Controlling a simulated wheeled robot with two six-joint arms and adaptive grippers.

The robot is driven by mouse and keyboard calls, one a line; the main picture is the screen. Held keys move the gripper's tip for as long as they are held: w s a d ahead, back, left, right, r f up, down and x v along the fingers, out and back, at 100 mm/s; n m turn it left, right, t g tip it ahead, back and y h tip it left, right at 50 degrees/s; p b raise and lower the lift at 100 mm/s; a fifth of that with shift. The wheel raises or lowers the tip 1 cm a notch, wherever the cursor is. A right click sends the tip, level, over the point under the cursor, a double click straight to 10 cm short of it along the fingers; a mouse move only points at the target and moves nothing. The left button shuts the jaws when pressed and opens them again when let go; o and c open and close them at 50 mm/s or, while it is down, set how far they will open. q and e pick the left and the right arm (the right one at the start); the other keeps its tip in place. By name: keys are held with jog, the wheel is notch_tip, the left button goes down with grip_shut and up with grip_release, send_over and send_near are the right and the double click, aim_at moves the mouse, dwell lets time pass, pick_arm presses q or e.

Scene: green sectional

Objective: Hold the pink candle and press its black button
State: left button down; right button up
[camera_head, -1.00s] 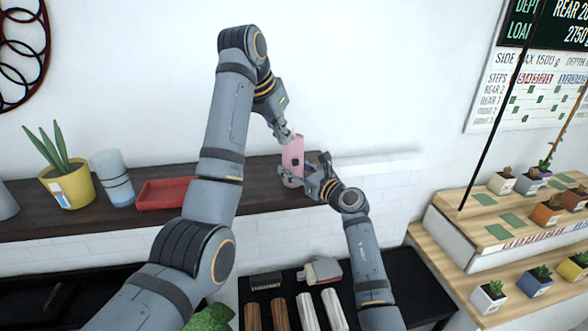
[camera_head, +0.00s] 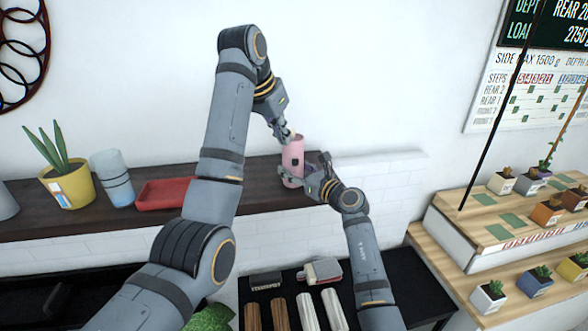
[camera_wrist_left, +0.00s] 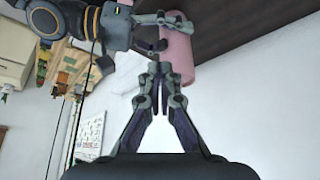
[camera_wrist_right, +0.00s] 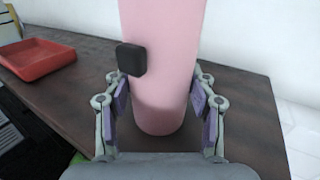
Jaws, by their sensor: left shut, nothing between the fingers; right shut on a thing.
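The pink candle (camera_head: 292,148) is a smooth cylinder, close to upright, above the right end of the dark shelf. My right gripper (camera_head: 316,176) is shut on the candle's lower part, with one finger on either side (camera_wrist_right: 163,98). My left gripper (camera_head: 288,137) is shut and empty, close to the candle's top. In the left wrist view its fingertips (camera_wrist_left: 160,70) are beside the candle (camera_wrist_left: 178,58); I cannot tell whether they touch.
On the dark shelf (camera_head: 240,192) stand a red tray (camera_head: 168,194), a light blue cup (camera_head: 113,180) and a yellow plant pot (camera_head: 70,187). A stepped plant stand (camera_head: 500,225) is at the right. The white wall is behind the candle.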

dwell(0.3)
jog(key=shift+d, duration=0.15)
pick_arm(q)
jog(key=w+a+f+m+t+h, duration=0.1)
jog(key=w+a+f+m+h, duration=0.15)
jog(key=f+m+h, duration=0.7)
pick_arm(e)
jog(key=shift+w+a+f, duration=0.1)
jog(key=shift+a, duration=0.1)
jog(key=shift+s, duration=0.2)
pick_arm(q)
jog(key=s+a+m+t+h, duration=0.1)
jog(key=s+a+m+h, duration=0.2)
jog(key=m, duration=1.2)
jog(key=s+a+f, duration=0.1)
jog(key=s+a, duration=0.1)
jog(key=s, duration=0.3)
jog(key=shift+t+h, duration=0.3)
jog(key=shift+h, duration=0.05)
pick_arm(e)
jog(key=shift+w, duration=0.1)
pick_arm(q)
jog(key=shift+d, duration=0.1)
